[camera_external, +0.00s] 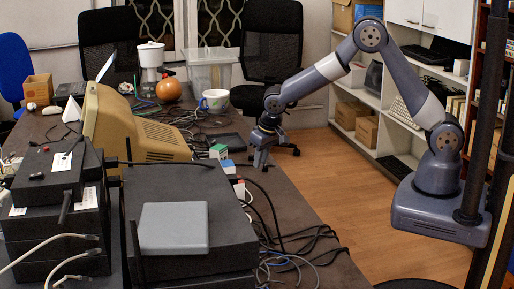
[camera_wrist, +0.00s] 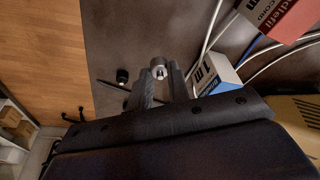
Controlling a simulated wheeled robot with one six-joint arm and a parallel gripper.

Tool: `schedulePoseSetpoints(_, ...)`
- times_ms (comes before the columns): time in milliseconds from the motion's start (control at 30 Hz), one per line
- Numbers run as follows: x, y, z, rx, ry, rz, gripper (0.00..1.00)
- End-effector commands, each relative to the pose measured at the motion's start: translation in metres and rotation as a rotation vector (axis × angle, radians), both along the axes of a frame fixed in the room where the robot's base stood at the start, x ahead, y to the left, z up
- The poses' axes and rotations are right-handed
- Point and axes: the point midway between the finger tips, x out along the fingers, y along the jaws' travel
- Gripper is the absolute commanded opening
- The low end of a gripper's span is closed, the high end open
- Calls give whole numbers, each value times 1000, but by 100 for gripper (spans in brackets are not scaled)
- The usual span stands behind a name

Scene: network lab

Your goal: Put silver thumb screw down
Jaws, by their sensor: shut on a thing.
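The silver thumb screw (camera_wrist: 158,69) is a small metal cylinder between the fingertips of my gripper (camera_wrist: 160,82) in the wrist view. My gripper is shut on it and is over the dark table (camera_wrist: 118,40) near its edge. In the external view my gripper (camera_external: 260,158) is low at the table's right edge, and the screw is too small to make out there. I cannot tell whether the screw touches the table.
A small black part (camera_wrist: 122,75) lies left of my gripper. A white-and-blue box (camera_wrist: 213,76), a red-and-white box (camera_wrist: 280,14) and cables lie to the right. The floor (camera_external: 335,185) lies beyond the table edge.

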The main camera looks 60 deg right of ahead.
Motion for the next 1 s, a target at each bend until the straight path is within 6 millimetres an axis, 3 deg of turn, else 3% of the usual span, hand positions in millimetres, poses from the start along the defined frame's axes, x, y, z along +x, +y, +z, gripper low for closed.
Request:
schedulePoseSetpoints(300,-1,0,-43,-1,5,-1,0)
schedulePoseSetpoints(733,0,0,-51,0,1,0,0)
schedulePoseSetpoints(767,0,0,-51,0,1,0,19)
schedulePoseSetpoints(1000,0,0,-50,0,1,0,38)
